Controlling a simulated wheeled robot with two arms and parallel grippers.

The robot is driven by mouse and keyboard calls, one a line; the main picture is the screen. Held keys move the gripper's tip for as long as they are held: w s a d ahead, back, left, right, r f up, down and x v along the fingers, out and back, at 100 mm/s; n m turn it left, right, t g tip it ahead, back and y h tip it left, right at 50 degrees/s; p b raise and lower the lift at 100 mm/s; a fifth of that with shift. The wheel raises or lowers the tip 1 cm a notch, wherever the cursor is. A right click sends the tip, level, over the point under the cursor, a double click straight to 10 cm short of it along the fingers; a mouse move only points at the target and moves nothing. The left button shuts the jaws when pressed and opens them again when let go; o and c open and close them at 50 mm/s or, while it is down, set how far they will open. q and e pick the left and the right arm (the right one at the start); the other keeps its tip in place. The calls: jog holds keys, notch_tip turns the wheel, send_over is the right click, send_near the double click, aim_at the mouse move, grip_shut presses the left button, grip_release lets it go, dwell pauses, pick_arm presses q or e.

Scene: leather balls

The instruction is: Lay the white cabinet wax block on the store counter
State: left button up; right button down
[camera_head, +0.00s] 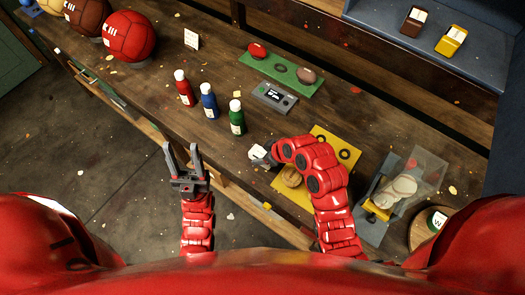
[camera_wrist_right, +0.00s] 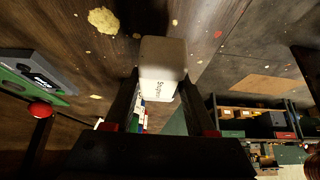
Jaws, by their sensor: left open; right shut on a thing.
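The white cabinet wax block (camera_head: 257,152) is a small pale block with dark print, held at the tip of my right gripper (camera_head: 265,156). In the right wrist view the block (camera_wrist_right: 163,60) sits between the two fingers, which are shut on it. It is over the wooden counter (camera_head: 345,113), left of the yellow mat; I cannot tell whether it touches the wood. My left gripper (camera_head: 181,150) is open and empty, in front of the counter's near edge, over the floor.
Red (camera_head: 184,88), blue (camera_head: 209,101) and green (camera_head: 236,117) bottles stand left of my right gripper. A grey device (camera_head: 274,97) and green mat (camera_head: 282,72) lie behind. A yellow mat (camera_head: 322,135) lies right. Large balls (camera_head: 129,37) stand far left. Bare wood lies between.

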aim_at(263, 154)
jog(key=shift+w+f, duration=0.1)
jog(key=shift+w, duration=1.1)
jog(key=shift+w+f, duration=0.15)
jog(key=shift+f, duration=0.15)
notch_tip(263, 154, down, 3)
jog(key=shift+d+f, duration=0.1)
jog(key=shift+f+b, duration=0.1)
jog(key=shift+b, duration=0.35)
jog(key=shift+c, duration=1.1)
grip_release()
